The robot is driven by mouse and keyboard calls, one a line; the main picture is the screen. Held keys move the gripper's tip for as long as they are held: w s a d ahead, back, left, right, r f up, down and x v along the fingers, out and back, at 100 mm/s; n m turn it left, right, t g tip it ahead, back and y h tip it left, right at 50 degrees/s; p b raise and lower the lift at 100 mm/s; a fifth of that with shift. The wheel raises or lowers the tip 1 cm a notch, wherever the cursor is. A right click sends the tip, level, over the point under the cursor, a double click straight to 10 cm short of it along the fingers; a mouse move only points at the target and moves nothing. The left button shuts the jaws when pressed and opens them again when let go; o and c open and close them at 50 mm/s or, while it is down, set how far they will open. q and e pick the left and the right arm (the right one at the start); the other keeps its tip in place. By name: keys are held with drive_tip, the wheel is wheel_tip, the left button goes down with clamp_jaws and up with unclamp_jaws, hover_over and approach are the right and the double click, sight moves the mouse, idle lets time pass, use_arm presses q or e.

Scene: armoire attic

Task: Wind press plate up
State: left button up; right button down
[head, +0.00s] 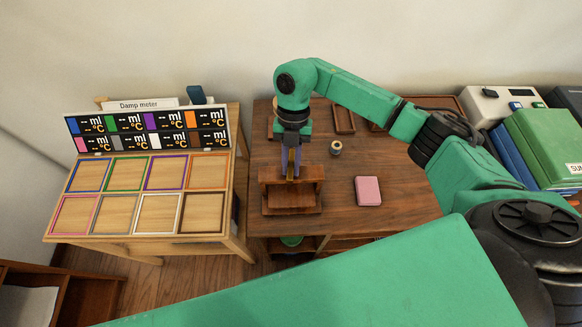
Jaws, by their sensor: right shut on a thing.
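A small reddish-brown wooden press (312,173) stands at the left front of the dark wooden desk. It has an upper beam and a lower base (291,211). My right gripper (291,168) points down from above onto the middle of the press top. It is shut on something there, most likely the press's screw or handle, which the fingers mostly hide. I cannot make out the height of the press plate inside the frame. My left gripper is not in view.
A pink pad (368,190) and a small spool-like roll (336,148) lie on the desk (405,190) right of the press. A damp meter table (141,211) with coloured squares stands at left. Green and blue binders (545,145) and a pale device (497,105) sit at right.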

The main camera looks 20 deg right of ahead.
drive_tip(key=n+h+b, duration=0.1)
drive_tip(key=n, duration=0.1)
drive_tip(key=n+b, duration=0.2)
drive_tip(key=shift+w+f+n+h+b, duration=0.1)
drive_tip(key=shift+f+n+h+b, duration=0.05)
drive_tip(key=shift+n+h+b, duration=0.2)
drive_tip(key=n+h+b, duration=0.1)
drive_tip(key=n+b, duration=0.1)
drive_tip(key=n, duration=0.1)
drive_tip(key=shift+n+h, duration=0.35)
drive_tip(key=n+h+b, duration=0.1)
drive_tip(key=n+b, duration=0.1)
drive_tip(key=n, duration=0.1)
drive_tip(key=shift+n+t, duration=0.3)
drive_tip(key=shift+t, duration=0.1)
drive_tip(key=n+t+h+b, duration=0.1)
drive_tip(key=n+b, duration=0.1)
drive_tip(key=n, duration=0.3)
drive_tip(key=shift+r+n+t, duration=0.2)
drive_tip(key=shift+n+t, duration=0.1)
drive_tip(key=c, duration=0.8)
unclamp_jaws()
